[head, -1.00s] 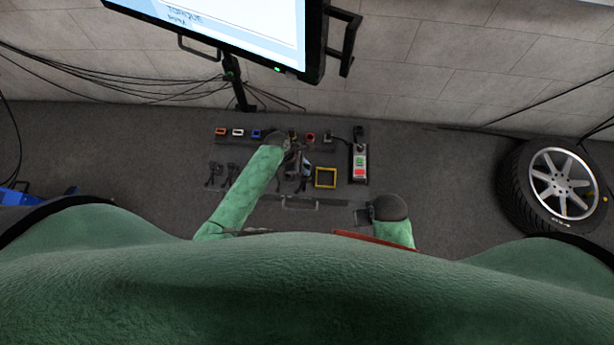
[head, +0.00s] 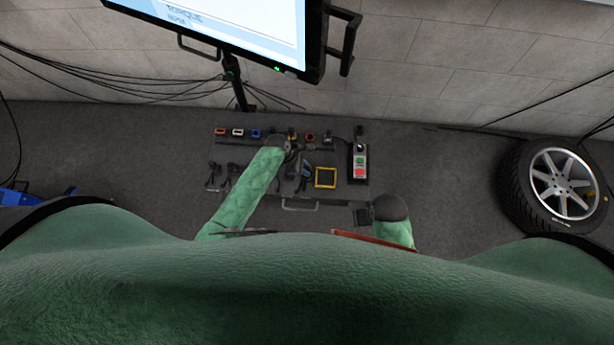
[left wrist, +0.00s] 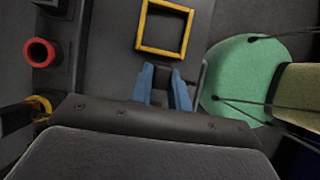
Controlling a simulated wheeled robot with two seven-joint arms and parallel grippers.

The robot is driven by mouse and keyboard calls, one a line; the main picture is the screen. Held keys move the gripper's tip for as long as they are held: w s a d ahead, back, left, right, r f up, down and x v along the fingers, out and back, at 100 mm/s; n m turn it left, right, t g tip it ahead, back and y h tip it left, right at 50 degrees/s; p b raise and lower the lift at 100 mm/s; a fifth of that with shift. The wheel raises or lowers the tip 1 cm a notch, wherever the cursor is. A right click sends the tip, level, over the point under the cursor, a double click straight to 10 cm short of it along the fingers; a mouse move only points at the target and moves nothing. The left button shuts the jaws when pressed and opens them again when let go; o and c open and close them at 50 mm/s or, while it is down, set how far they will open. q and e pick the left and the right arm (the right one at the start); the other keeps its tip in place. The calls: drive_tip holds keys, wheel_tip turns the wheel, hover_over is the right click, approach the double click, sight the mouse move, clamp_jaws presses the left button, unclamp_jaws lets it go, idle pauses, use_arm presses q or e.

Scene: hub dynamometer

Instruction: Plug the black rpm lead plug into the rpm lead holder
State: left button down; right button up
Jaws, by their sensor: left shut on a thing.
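My left gripper (head: 304,171) is over the board, to the left of the yellow square frame. In the left wrist view its blue fingers (left wrist: 165,88) are shut on a small dark piece, the black rpm lead plug (left wrist: 162,76), which is mostly hidden between them. A row of coloured holders runs along the back of the board; I cannot tell for certain which is the rpm lead holder. A red ring holder (left wrist: 38,52) and a yellow one (left wrist: 40,105) are at the left of the wrist view, apart from the plug. My right gripper (head: 363,216) is low at the board's front right, its fingers unclear.
Orange (head: 220,132), white (head: 238,132) and blue (head: 256,134) holders stand at back left. Dark leads (head: 213,175) lie at front left. The yellow frame (head: 325,178) and a button box (head: 360,163) are at right. A monitor (head: 220,30) overhangs behind.

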use_arm(q)
drive_tip(key=shift+f, duration=0.75)
drive_tip(key=c, duration=1.3)
unclamp_jaws()
drive_tip(key=shift+o, duration=0.2)
drive_tip(key=b+v, duration=0.2)
drive_tip(key=v, duration=0.5)
drive_tip(key=shift+a+r+b, duration=0.15)
drive_tip(key=shift+r+b, duration=0.25)
